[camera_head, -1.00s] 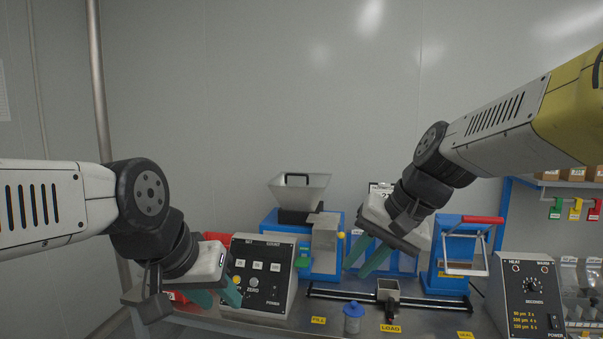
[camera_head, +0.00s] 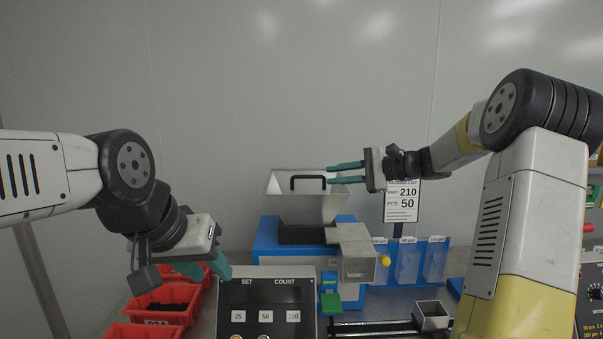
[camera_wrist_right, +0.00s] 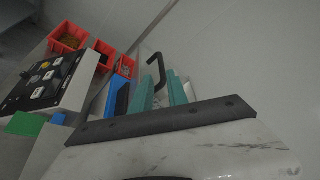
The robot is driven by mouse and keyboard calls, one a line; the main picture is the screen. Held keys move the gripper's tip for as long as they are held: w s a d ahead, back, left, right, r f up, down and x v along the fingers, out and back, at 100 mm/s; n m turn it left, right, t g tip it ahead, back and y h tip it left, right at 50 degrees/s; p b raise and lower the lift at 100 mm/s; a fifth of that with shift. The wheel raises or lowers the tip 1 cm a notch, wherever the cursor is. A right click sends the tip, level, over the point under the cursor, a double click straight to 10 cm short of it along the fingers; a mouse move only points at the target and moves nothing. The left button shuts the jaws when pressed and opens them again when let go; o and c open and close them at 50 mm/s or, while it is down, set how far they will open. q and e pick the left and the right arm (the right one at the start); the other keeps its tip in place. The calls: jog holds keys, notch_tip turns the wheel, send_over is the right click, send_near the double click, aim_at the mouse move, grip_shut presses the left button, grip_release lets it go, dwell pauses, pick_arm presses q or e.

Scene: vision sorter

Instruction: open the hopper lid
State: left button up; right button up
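The hopper (camera_head: 305,207) is a pale, flared bin on top of the blue machine (camera_head: 268,238). Its lid carries a black arched handle (camera_head: 308,178), which stands upright. My right gripper (camera_head: 346,173) reaches in from the right with its two green fingers spread apart, just right of the handle. In the right wrist view the handle (camera_wrist_right: 155,72) shows just beyond the open fingers (camera_wrist_right: 160,88), with nothing between them. I cannot tell if a fingertip touches the lid. My left gripper (camera_head: 205,271) is at the lower left, away from the hopper; its finger gap is not clear.
A control panel (camera_head: 262,293) with count buttons stands in front of the machine. Red bins (camera_head: 178,292) are at the left. The space above the hopper is clear.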

aim_at(317, 176)
jog(key=shift+w+a, duration=0.25)
jog(key=shift+w, duration=0.05)
jog(key=shift+x, duration=3.6)
jog(key=shift+r, duration=0.1)
grip_shut()
